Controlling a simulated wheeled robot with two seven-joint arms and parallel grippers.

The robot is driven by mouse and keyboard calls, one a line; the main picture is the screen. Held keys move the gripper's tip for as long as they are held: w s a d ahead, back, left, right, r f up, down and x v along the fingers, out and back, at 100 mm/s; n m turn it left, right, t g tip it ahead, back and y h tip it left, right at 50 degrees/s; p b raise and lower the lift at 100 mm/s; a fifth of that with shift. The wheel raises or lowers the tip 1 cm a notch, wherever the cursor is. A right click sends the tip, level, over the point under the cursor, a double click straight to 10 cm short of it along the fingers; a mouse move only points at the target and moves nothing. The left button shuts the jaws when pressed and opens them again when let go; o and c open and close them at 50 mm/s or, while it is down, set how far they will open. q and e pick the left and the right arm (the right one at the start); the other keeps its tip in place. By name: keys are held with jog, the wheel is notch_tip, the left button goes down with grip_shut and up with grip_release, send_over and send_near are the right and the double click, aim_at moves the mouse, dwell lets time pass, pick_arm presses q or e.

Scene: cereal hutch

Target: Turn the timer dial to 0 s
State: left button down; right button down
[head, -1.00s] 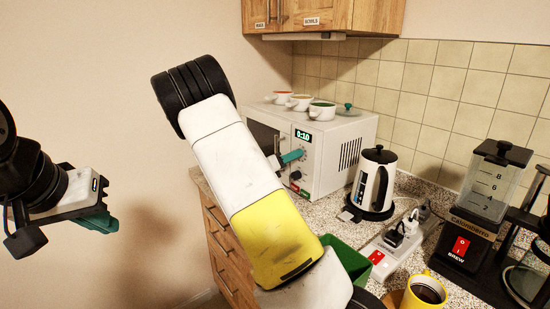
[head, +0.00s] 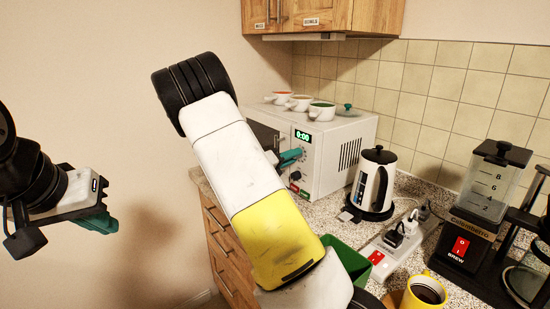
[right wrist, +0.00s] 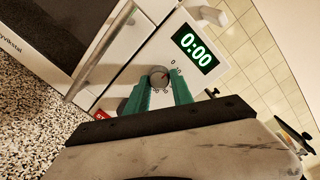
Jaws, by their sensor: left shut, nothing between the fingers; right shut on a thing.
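The white microwave (head: 338,150) stands on the counter at the back. My right gripper (right wrist: 160,84) is shut on the dial, one green finger on each side. In the head view my right gripper (head: 292,157) is at the panel, partly hidden by my arm. My left gripper (head: 107,224) is shut and empty at the far left, away from the counter.
Several bowls (head: 322,111) stand on top of the microwave. A kettle (head: 373,183), a power strip (head: 391,249), a coffee maker (head: 480,215) and a yellow mug (head: 425,292) stand to the right. A green bin (head: 347,257) is partly hidden behind my right arm.

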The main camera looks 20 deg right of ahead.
jog(key=c, duration=1.1)
grip_release()
jog(key=v, duration=0.8)
jog(key=shift+d, duration=0.1)
